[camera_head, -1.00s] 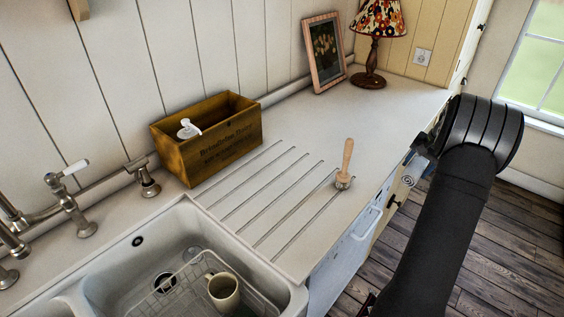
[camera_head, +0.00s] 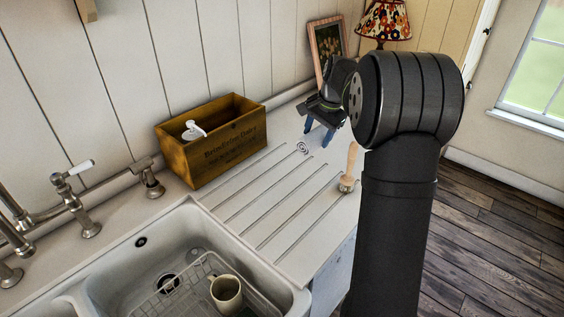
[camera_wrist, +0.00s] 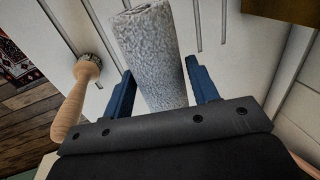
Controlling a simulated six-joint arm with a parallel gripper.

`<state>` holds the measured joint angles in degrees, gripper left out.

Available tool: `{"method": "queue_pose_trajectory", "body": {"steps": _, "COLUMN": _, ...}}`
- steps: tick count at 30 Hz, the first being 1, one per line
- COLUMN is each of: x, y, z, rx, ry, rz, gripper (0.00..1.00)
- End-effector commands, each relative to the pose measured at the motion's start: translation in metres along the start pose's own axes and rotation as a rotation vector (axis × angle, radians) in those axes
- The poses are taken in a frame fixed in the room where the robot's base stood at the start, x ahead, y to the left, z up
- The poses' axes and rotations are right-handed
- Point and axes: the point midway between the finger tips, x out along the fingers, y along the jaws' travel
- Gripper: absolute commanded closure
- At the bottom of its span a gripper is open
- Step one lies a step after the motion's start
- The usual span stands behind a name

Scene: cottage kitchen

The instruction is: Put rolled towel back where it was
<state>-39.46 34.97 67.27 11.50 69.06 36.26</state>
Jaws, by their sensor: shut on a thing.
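The rolled towel (camera_wrist: 152,55) is a pale grey, fuzzy roll in the wrist view. It lies between the blue fingers of my gripper (camera_wrist: 162,88), which is shut on it. In the head view, the towel's spiral end (camera_head: 303,148) shows over the back part of the counter, just in front of my gripper (camera_head: 320,128). The rest of the roll is mostly hidden there. I cannot tell whether the towel touches the counter.
A wooden crate (camera_head: 208,150) with a white pump bottle stands to the left. A wooden-handled brush (camera_head: 350,168) stands on the grooved drainer at right. The sink (camera_head: 120,262) holds a rack and mug (camera_head: 226,292). A picture frame (camera_head: 327,40) and lamp (camera_head: 385,20) stand behind.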

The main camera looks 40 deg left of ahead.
Motion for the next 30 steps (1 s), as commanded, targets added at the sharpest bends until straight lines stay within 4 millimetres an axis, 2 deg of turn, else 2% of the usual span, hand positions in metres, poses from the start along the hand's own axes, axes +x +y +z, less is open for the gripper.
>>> {"method": "queue_pose_trajectory", "body": {"steps": 12, "x": 0.071, "y": -0.067, "z": 0.031, "rx": -0.004, "ry": -0.002, "rz": 0.002, "gripper": 0.73}}
{"method": "queue_pose_trajectory", "body": {"steps": 15, "x": 0.083, "y": -0.079, "z": 0.036, "rx": -0.003, "ry": -0.002, "rz": 0.002, "gripper": 0.73}}
{"method": "queue_pose_trajectory", "body": {"steps": 21, "x": 0.094, "y": -0.087, "z": 0.039, "rx": 0.000, "ry": -0.001, "rz": 0.001, "gripper": 0.73}}
{"method": "queue_pose_trajectory", "body": {"steps": 30, "x": 0.130, "y": -0.077, "z": 0.039, "rx": -0.001, "ry": -0.001, "rz": 0.002, "gripper": 0.73}}
